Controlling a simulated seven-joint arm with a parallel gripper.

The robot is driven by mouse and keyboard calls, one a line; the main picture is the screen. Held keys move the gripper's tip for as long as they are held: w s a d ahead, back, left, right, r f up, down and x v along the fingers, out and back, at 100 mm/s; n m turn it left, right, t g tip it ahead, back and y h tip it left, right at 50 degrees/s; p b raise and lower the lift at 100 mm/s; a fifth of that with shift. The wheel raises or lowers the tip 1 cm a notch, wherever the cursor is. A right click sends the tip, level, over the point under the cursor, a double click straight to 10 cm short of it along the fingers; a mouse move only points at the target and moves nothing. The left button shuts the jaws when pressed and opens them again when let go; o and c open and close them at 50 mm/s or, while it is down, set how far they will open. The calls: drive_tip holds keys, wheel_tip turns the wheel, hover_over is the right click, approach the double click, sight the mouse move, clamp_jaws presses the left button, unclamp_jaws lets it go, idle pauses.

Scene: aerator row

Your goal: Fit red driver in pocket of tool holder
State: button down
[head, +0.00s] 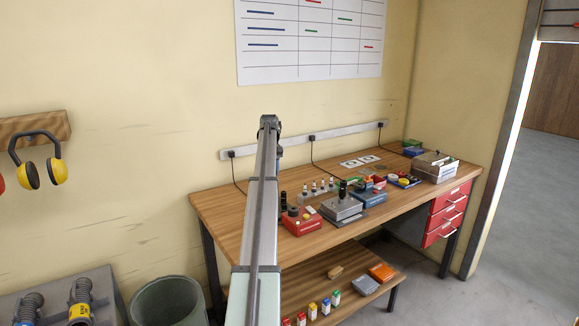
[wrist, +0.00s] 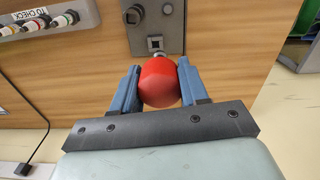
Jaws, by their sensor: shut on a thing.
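The red driver (wrist: 160,84) is between the two blue fingers of my gripper (wrist: 159,66) in the wrist view. My gripper is shut on its rounded red handle, with the handle's end toward the camera. A short piece of its metal shaft shows just beyond the handle. The grey tool holder (wrist: 172,30) lies beyond the driver, with square pockets and a round feature on its face. The driver's tip is close to the near square pocket (wrist: 155,43); whether it is in it I cannot tell. In the head view my arm hides the gripper and driver.
A rack marked TO CHECK (wrist: 45,20) with several plugs stands at the wrist view's upper left. In the head view the wooden bench (head: 222,205) carries a red box (head: 302,222), a grey block (head: 342,208) and several other items.

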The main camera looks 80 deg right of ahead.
drive_tip(key=shift+w+d+f+n, duration=0.1)
drive_tip(key=shift+d+f+n, duration=0.25)
drive_tip(key=shift+d+n, duration=0.35)
drive_tip(key=shift+n, duration=0.6)
drive_tip(key=shift+f, duration=2.55)
drive_tip(key=shift+f, duration=1.05)
drive_tip(key=c, duration=0.5)
unclamp_jaws()
drive_tip(key=shift+r, duration=3.55)
